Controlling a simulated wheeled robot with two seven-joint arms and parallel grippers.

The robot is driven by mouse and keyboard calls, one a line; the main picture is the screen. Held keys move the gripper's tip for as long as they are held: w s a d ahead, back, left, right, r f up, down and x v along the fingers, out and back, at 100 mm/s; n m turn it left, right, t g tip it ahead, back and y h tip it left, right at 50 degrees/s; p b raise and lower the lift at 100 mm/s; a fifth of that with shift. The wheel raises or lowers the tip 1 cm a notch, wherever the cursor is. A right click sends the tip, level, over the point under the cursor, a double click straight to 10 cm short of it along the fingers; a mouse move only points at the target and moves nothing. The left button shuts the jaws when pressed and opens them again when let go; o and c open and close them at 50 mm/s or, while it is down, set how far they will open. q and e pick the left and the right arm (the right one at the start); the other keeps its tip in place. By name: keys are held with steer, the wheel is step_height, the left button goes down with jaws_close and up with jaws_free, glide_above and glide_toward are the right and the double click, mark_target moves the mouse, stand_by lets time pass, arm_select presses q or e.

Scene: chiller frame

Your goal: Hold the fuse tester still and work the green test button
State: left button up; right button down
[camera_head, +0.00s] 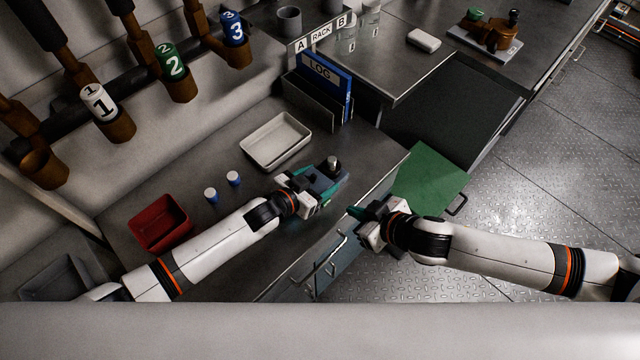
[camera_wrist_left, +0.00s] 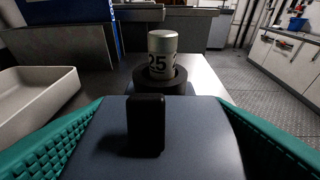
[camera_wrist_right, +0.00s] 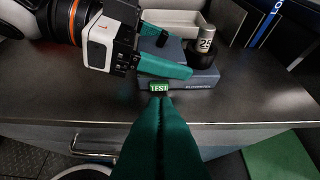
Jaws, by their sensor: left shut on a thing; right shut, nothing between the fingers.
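The fuse tester (camera_head: 326,178) is a dark blue-grey box on the workbench near its front edge. A light fuse marked 25 (camera_wrist_left: 160,54) stands upright in its black round socket (camera_wrist_right: 203,58). My left gripper (camera_head: 318,187) is shut on the tester's body, one teal finger along each side. A black upright part (camera_wrist_left: 146,125) rises from the tester's top. The green TEST button (camera_wrist_right: 159,87) is on the tester's front face. My right gripper (camera_head: 355,211) is shut and empty in front of the bench. Its tips (camera_wrist_right: 160,101) line up just below the button in the right wrist view, apart from the tester in the head view.
A white tray (camera_head: 249,154), two small blue-and-white fuses (camera_head: 211,195) and a red bin (camera_head: 137,229) are on the bench. A LOG binder (camera_head: 322,88) stands behind. Bench handles (camera_head: 328,262) stick out below the front edge. A green panel (camera_head: 445,177) lies right of the bench.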

mark_target(334, 217)
steer(key=s+d+f+n+t+h, duration=0.2)
steer(key=f+n+t+h, duration=0.4)
steer(key=n, duration=1)
steer(key=shift+s+d+f+t, duration=0.3)
steer(key=shift+s+f+t, duration=0.15)
steer(key=shift+s+t, duration=0.4)
steer(key=shift+w+a, duration=0.1)
steer(key=shift+w, duration=0.15)
steer(key=shift+w+a, duration=1.45)
steer(key=shift+a, duration=0.15)
steer(key=shift+w+a, duration=1.4)
steer(key=shift+a, duration=0.2)
steer(key=shift+w+a, duration=0.1)
steer(key=shift+w+a, duration=0.2)
